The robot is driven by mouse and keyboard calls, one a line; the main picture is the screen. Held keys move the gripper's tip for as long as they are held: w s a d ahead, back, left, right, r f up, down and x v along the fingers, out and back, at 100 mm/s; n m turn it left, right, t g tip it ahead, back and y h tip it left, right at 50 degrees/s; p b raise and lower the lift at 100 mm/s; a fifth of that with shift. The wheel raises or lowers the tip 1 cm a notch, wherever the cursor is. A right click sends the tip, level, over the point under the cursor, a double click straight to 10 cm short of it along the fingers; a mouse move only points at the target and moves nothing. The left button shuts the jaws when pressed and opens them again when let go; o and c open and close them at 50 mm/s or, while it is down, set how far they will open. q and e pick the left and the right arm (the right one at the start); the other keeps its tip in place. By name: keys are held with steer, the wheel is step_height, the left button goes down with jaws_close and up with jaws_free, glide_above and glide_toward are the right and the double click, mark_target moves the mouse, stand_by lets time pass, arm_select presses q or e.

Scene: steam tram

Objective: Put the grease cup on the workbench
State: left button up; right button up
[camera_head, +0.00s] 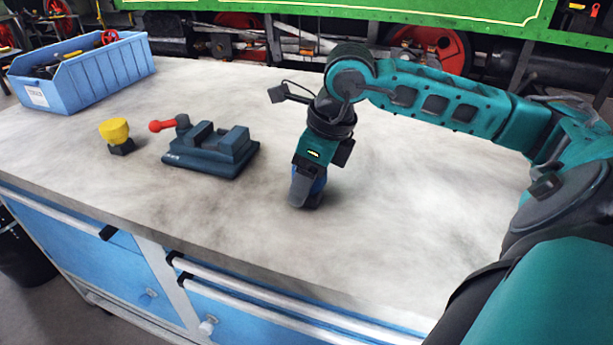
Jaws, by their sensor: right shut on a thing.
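My right gripper (305,190) points down over the middle of the workbench (400,220), its arm coming in from the right. It is shut on a small blue piece with a dark base (318,187), which I take to be the grease cup. The fingers hide much of it. Its bottom is at or very near the bench top; I cannot tell whether it touches. My left gripper is not in view.
A dark vise (210,152) with a red-knobbed handle lies left of my gripper. Left of it stands a yellow-topped piece with a dark base (115,132). A blue bin (85,75) sits at the back left. The bench is clear around my gripper; drawers line its front.

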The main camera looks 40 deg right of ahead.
steer(key=o, duration=1.3)
steer(key=shift+o, duration=0.2)
steer(key=shift+r+p, duration=0.35)
steer(key=shift+r, duration=0.05)
steer(key=p+v, duration=0.1)
steer(key=v, duration=1)
steer(key=shift+s+r+p, duration=0.2)
steer(key=shift+r+p, duration=0.05)
steer(key=shift+p, duration=0.1)
steer(key=shift+f, duration=0.1)
